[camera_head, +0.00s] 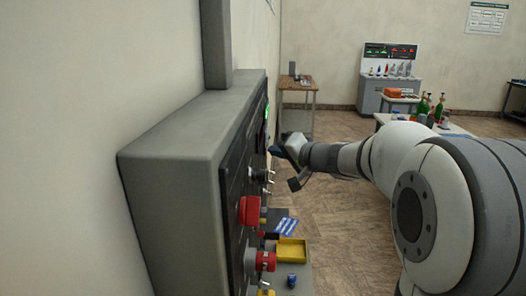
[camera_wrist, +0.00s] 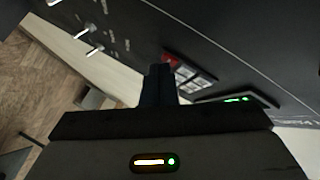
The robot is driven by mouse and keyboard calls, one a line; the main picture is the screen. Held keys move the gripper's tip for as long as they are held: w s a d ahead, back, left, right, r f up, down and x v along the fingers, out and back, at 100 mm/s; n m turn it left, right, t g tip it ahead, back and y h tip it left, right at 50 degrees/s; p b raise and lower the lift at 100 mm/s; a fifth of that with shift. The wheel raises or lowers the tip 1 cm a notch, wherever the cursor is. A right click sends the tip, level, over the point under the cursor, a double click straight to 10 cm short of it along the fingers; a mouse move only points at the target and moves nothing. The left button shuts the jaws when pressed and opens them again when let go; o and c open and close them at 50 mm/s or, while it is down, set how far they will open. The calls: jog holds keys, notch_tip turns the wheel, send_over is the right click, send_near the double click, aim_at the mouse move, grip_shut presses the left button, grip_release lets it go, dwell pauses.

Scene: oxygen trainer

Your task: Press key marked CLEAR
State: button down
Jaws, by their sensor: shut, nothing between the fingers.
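A small keypad (camera_wrist: 190,78) with several pale keys and one red key (camera_wrist: 171,62) is on the dark panel face in the wrist view. Its lettering is too small to read, so I cannot tell which key is marked CLEAR. My gripper (camera_wrist: 158,72) is shut and empty. Its fingertips show just left of the keypad and overlap its edge in the picture; I cannot tell whether they touch it. In the head view my gripper (camera_head: 282,150) is close to the front of the grey wall cabinet (camera_head: 165,140). The keypad is not distinguishable there.
A lit green display (camera_wrist: 236,99) is beside the keypad. Metal toggle switches (camera_wrist: 92,50) stick out of the panel. Lower on the cabinet are a red knob (camera_head: 249,210) and a red-and-grey fitting (camera_head: 262,261). A yellow tray (camera_head: 292,251) is below. Open floor lies beyond my arm.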

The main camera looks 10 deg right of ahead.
jog(key=shift+s+d+b, duration=0.15)
jog(key=shift+d+b, duration=0.35)
jog(key=shift+d, duration=0.2)
jog(key=d+b, duration=0.1)
jog(key=d, duration=0.1)
jog(key=s+d, duration=0.1)
jog(key=d, duration=0.2)
jog(key=shift+b, duration=0.4)
jog(key=shift+a, duration=0.1)
dwell(0.5)
